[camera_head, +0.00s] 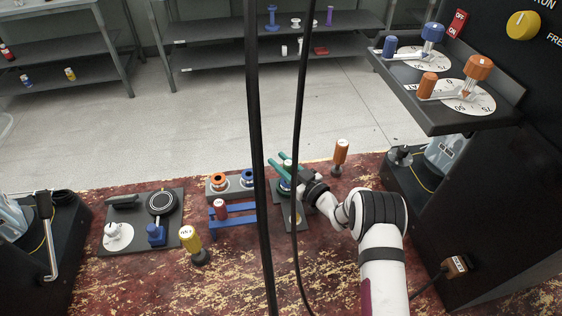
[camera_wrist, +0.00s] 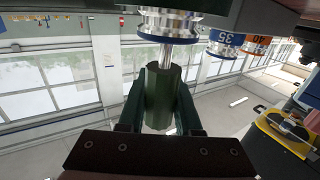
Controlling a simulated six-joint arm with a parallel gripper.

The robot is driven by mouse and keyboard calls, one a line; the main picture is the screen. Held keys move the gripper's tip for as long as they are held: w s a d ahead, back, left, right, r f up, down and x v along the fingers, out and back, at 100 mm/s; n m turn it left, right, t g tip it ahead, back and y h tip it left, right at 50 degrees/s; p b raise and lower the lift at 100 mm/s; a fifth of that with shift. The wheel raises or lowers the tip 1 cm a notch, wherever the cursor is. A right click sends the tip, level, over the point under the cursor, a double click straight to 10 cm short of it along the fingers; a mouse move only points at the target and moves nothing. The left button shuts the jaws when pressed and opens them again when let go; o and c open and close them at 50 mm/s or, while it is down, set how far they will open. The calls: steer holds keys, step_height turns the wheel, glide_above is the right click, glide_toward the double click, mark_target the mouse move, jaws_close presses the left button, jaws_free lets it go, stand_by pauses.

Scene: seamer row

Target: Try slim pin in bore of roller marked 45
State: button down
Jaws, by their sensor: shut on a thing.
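My gripper (camera_wrist: 163,72) is shut on a dark green cylindrical handle (camera_wrist: 163,100). In the head view my gripper (camera_head: 278,159) is beside the roller rack, partly behind a black upright.
A blue roller marked 35 (camera_wrist: 226,40) and an orange one marked 40 (camera_wrist: 258,43) are close by. A yellow-topped tool (camera_head: 190,240) and an orange-topped tool (camera_head: 341,153) stand on the worn red bench. Two black uprights cross the head view.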

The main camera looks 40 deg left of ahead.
stand_by(0.3)
steer(key=shift+r, duration=2.5)
